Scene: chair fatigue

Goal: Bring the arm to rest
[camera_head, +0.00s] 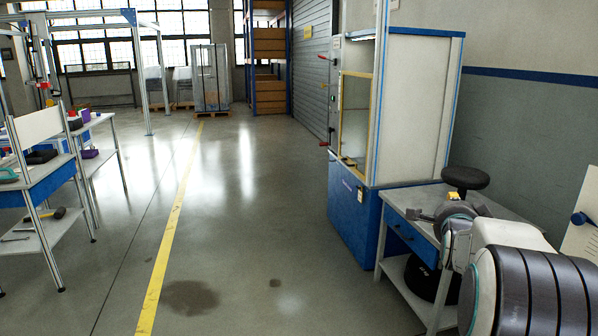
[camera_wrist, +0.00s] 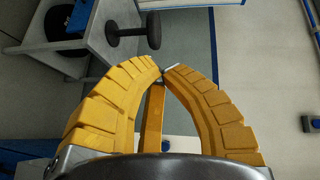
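My arm reaches in from the lower right of the head view, over the grey workbench (camera_head: 400,196) with the blue drawer. A small yellow part of my gripper (camera_head: 453,196) shows there, above the bench. A black round-topped stand (camera_head: 466,178) shows just behind the gripper in the head view. It also shows beyond the fingertips in the wrist view (camera_wrist: 152,30).
A blue and white cabinet (camera_head: 415,105) stands behind the bench. A black round object (camera_head: 432,278) lies on the bench's lower shelf. Worktables (camera_head: 40,185) stand at the left. The floor between is open, with a yellow line (camera_head: 168,235) and a dark stain (camera_head: 188,297).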

